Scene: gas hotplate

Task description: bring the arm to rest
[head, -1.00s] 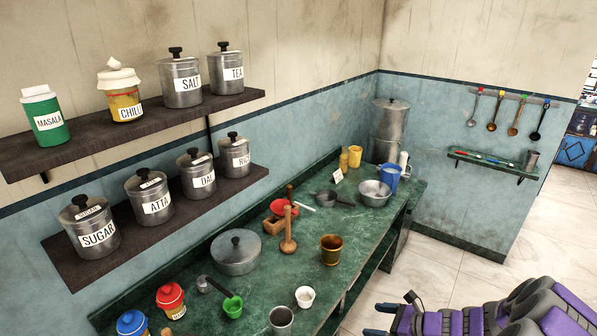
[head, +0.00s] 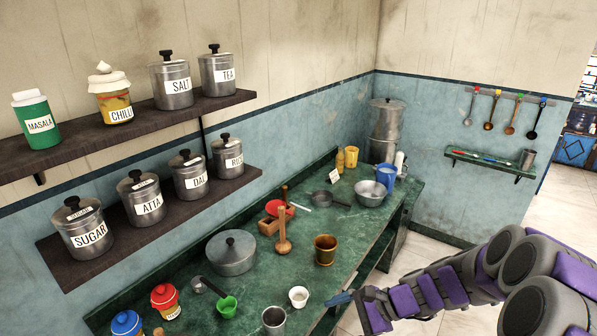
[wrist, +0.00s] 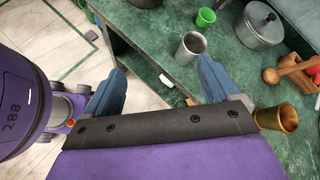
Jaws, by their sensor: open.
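My gripper (head: 340,299) is at the front edge of the green counter (head: 180,288) in the head view, with my purple arm reaching in from the lower right. In the wrist view my gripper (wrist: 160,88) has its two blue fingers spread wide apart with nothing held between them. The counter edge and the tiled floor lie beyond the fingers. A steel cup (wrist: 190,47) stands on the counter past the right finger, and a brass pot (wrist: 276,117) shows at the right.
Two wall shelves (head: 130,125) hold labelled tins. The counter carries a lidded pot (head: 231,253), a white cup (head: 298,296), a blue jug (head: 386,176) and a steel bowl (head: 370,192). Ladles hang on the far wall. Open tiled floor (head: 425,262) lies to the right.

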